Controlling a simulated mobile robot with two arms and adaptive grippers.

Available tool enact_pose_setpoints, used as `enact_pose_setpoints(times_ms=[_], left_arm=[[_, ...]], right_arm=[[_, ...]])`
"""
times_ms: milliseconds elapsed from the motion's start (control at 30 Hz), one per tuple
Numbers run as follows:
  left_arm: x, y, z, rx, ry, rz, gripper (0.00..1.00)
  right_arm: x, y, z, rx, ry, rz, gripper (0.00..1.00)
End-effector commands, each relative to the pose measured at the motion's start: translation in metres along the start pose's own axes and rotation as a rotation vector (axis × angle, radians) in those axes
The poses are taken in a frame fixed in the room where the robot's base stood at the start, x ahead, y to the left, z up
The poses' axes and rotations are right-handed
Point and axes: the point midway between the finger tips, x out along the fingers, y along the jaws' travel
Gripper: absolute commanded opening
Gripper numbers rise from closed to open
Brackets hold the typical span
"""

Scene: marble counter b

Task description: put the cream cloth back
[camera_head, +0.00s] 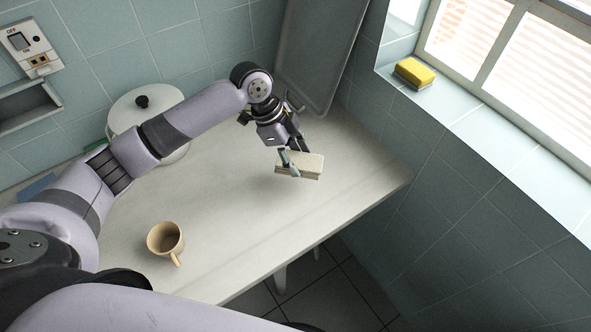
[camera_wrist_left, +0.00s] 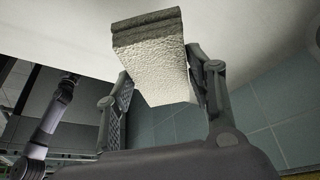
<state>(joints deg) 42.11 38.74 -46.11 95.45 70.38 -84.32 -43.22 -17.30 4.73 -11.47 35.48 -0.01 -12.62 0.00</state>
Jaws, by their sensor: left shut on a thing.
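The cream cloth (camera_head: 311,166) is a thick folded block near the counter's right end. My left gripper (camera_head: 291,163) is shut on it, with one finger on each side. In the left wrist view the cloth (camera_wrist_left: 158,68) sits between the two fingers of the left gripper (camera_wrist_left: 160,90). The cloth looks close to the counter top, but I cannot tell whether it touches. One of my arm links crosses the bottom of the head view. A small, dim arm in the left wrist view looks like my right one; its fingers are not clear.
A tan mug (camera_head: 164,240) stands at the counter's front left. A white lidded pot (camera_head: 133,112) stands behind my left arm. A grey tray (camera_head: 318,52) leans against the back wall. A yellow sponge (camera_head: 414,74) lies on the window sill (camera_head: 478,127). The counter's middle (camera_head: 225,195) is clear.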

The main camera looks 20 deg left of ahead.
Motion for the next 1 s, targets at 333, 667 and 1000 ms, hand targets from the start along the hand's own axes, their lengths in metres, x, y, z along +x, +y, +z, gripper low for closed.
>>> enact_pose_setpoints(times_ms=[333, 667, 1000], left_arm=[[0.031, 0.0, 0.013, -0.001, 0.0, 0.0, 0.27], [0.062, 0.0, 0.025, 0.001, 0.0, -0.002, 0.27], [0.063, 0.0, 0.026, 0.001, 0.0, -0.002, 0.55]], right_arm=[[-0.004, -0.001, -0.003, 0.001, 0.003, -0.001, 0.28], [-0.007, -0.004, -0.004, 0.003, 0.005, -0.004, 0.28], [-0.006, -0.003, -0.004, 0.003, 0.005, -0.004, 0.28]])
